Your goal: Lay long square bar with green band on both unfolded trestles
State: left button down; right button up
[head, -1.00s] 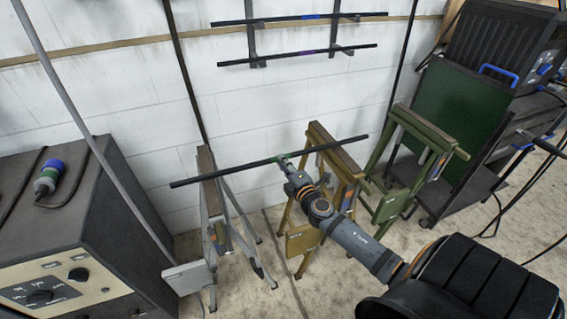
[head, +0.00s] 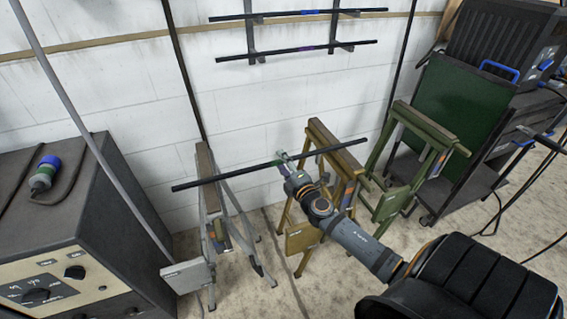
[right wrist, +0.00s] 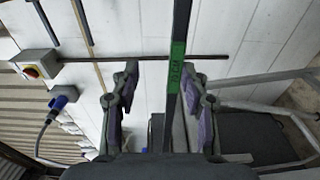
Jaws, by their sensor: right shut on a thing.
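The long dark square bar (head: 230,175) is held by my right gripper (head: 281,159), which is shut on it near the middle. Its green band (right wrist: 177,77) shows between the fingers in the right wrist view. In the head view, the bar crosses over the tops of the grey trestle (head: 205,165) on the left and the yellow trestle (head: 350,164) in the middle. I cannot tell whether it touches them. Both trestles stand with legs spread. A green trestle (head: 437,134) stands further right, clear of the bar. My left gripper is not in view.
Wall brackets hold a bar with a blue band (head: 275,16) and one with a purple band (head: 270,54). A control cabinet (head: 60,225) stands at left. A cart with a green panel (head: 455,110) stands at right, with cables on the floor beside it.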

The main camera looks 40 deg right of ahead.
jog(key=s+a, duration=0.1)
jog(key=s, duration=1.1)
jog(key=shift+a+r, duration=0.2)
jog(key=shift+a, duration=0.1)
jog(key=shift+w+f, duration=0.1)
jog(key=s+d+f+m+g+h+p, duration=0.1)
jog(key=s+d+f+m+g+p, duration=0.2)
jog(key=f, duration=0.6)
jog(key=s+d+f+m+g+h+p, duration=0.1)
jog(key=s+d+f+m+g, duration=0.3)
jog(key=f, duration=0.5)
jog(key=s+d+f+m+g+h+p, duration=0.1)
jog(key=s+d+f+g, duration=0.3)
jog(key=f, duration=0.5)
jog(key=s+a+f+m+g+y+p, duration=0.2)
jog(key=s+a+f+m, duration=0.2)
jog(key=s+a+f, duration=0.4)
jog(key=s+a+f+m+g+y+p, duration=0.2)
jog(key=s+a+f, duration=0.6)
jog(key=s, duration=0.8)
jog(key=shift+s+a+f+m+g+y, duration=0.15)
jog(key=shift+a+f+m+g+y, duration=0.25)
jog(key=shift+a+m+g, duration=0.55)
